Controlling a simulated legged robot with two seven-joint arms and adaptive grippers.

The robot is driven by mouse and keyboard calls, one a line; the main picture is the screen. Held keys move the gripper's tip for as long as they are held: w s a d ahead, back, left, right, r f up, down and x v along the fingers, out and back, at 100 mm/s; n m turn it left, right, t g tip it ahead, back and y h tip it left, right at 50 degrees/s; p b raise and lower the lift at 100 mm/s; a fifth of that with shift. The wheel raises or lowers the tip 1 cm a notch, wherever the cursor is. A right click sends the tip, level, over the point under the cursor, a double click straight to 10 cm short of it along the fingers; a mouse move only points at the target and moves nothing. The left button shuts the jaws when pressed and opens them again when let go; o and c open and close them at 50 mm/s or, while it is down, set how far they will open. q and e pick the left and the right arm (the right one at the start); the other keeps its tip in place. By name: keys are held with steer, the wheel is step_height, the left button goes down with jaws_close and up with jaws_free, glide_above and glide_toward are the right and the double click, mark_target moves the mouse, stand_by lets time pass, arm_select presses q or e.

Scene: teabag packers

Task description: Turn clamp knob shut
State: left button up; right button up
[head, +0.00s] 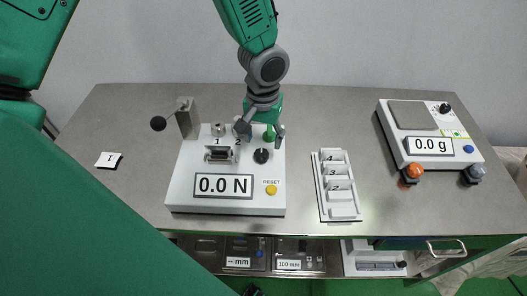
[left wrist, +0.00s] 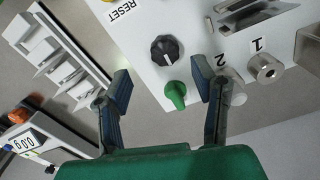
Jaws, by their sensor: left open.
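The white force tester (head: 180,185) reads 0.0 N and stands on the steel table. A metal clamp block (head: 220,154) sits on its top. A black round knob with a white pointer line (head: 261,156) and a green knob (head: 269,136) are right of it. Both show in the left wrist view, the black knob (left wrist: 164,50) beyond the green knob (left wrist: 175,96). My left gripper (head: 262,130) is open above the tester's back right; its fingers (left wrist: 163,88) stand either side of the green knob, holding nothing. I cannot tell which knob works the clamp.
Silver posts marked 1 (left wrist: 265,68) and 2 (left wrist: 236,92) stand close to one finger. A numbered rack (head: 340,212) is right of the tester, and a scale reading 0.0 g (head: 409,162) is farther right. A black ball lever (head: 158,124) is left. Table between rack and scale is clear.

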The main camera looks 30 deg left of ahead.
mark_target(261, 154)
arm_select(q)
steer(key=f, duration=0.5)
steer(key=shift+a+f, duration=0.3)
steer(key=shift+a, duration=0.1)
steer(key=shift+a+f, duration=0.2)
steer(key=shift+f, duration=0.2)
steer(key=shift+d+r, duration=0.1)
steer(key=shift+d, duration=0.15)
steer(key=shift+c, duration=0.8)
steer(key=shift+d, duration=0.15)
steer(key=c, duration=1)
